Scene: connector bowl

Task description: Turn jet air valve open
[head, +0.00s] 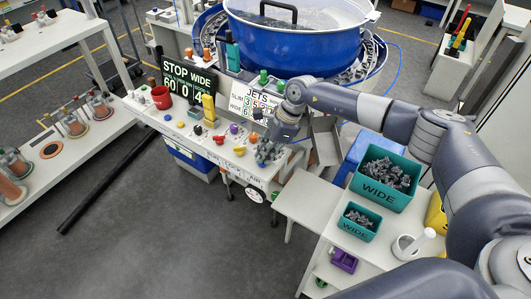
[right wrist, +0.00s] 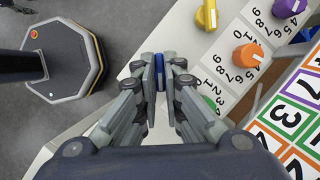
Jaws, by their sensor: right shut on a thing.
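My right gripper (head: 264,156) is over the front right corner of the white control panel (head: 180,122), near the printed word AIR on its front edge. In the right wrist view, its fingers (right wrist: 159,78) are shut on a blue handle (right wrist: 159,70), which I take to be the jet air valve. Only a narrow blue strip shows between the fingers; the rest of the valve is hidden, so its angle is hard to tell. My left gripper is not in view.
A large blue bowl (head: 290,38) stands behind the panel. Teal WIDE bins (head: 378,200) with dark parts stand at the right.

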